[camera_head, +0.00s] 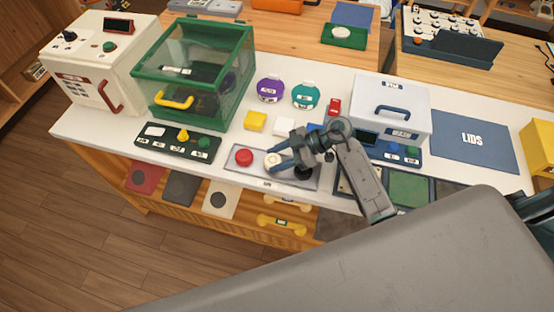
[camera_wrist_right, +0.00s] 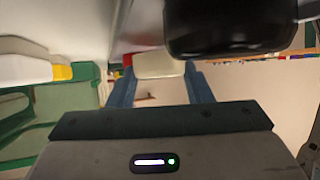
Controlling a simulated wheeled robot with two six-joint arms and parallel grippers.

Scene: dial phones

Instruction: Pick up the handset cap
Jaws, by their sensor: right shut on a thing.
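A grey tray (camera_head: 233,174) at the front of the white counter holds three round caps. The red cap (camera_head: 243,157) is at its left, the cream cap (camera_head: 272,160) in the middle, the black cap (camera_head: 303,173) at its right. My right gripper (camera_head: 273,157) reaches in from the right and is shut on the cream cap. The right wrist view shows the cream cap (camera_wrist_right: 158,65) between the two fingers, with the black cap (camera_wrist_right: 230,28) close by. I cannot read which cap is labelled handset. My left gripper is not in view.
A control panel (camera_head: 178,141) lies left of the tray. Behind are a green glass box (camera_head: 200,50), yellow block (camera_head: 255,121), purple pot (camera_head: 270,89) and teal pot (camera_head: 306,95). A white lidded box (camera_head: 390,105) and blue LIDS mat (camera_head: 473,139) stand right.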

